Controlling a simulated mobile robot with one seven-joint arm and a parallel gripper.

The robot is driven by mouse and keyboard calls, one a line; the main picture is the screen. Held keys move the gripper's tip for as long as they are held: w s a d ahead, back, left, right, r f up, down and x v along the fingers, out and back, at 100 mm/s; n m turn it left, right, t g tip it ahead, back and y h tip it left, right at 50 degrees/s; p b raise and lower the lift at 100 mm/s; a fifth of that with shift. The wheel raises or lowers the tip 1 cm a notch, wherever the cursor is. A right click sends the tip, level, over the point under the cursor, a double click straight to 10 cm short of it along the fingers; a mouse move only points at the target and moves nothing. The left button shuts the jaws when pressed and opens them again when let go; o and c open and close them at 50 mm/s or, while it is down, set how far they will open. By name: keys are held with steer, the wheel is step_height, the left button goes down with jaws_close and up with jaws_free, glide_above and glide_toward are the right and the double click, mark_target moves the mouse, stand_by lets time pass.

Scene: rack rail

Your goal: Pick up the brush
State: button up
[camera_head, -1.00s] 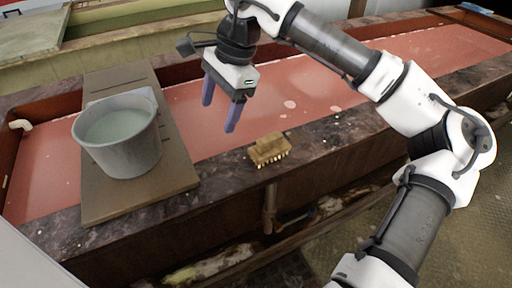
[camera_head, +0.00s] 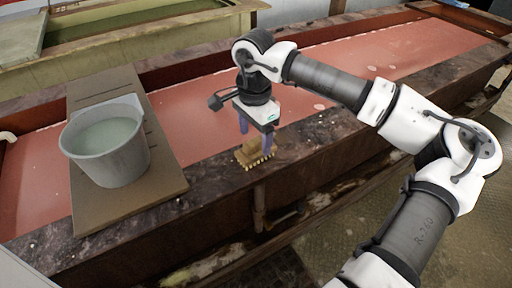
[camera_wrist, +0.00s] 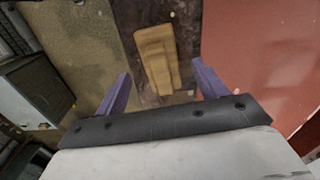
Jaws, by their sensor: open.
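The brush (camera_head: 251,153) is a small tan wooden block with pale bristles along its lower edge. It lies on the dark stone rim of the red basin, to the right of the bucket. In the wrist view the brush (camera_wrist: 157,58) lies beyond the fingertips and between their lines. My gripper (camera_head: 256,135) is open, pointing down just over the brush, with one purple finger on each side of it in the head view. In the wrist view my gripper (camera_wrist: 162,80) has nothing between its fingers. Whether a finger touches the brush I cannot tell.
A grey bucket (camera_head: 122,163) of greenish liquid stands on a brown board (camera_head: 165,186) laid across the basin at the left. The dark stone rim (camera_head: 330,138) is clear to the right of the brush. A pipe (camera_head: 259,205) is below the rim.

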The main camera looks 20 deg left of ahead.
mark_target(256, 140)
steer(key=shift+w+d+f+p, duration=0.15)
steer(key=shift+f+p, duration=0.45)
steer(key=shift+f, duration=1.3)
steer(key=c, duration=1.1)
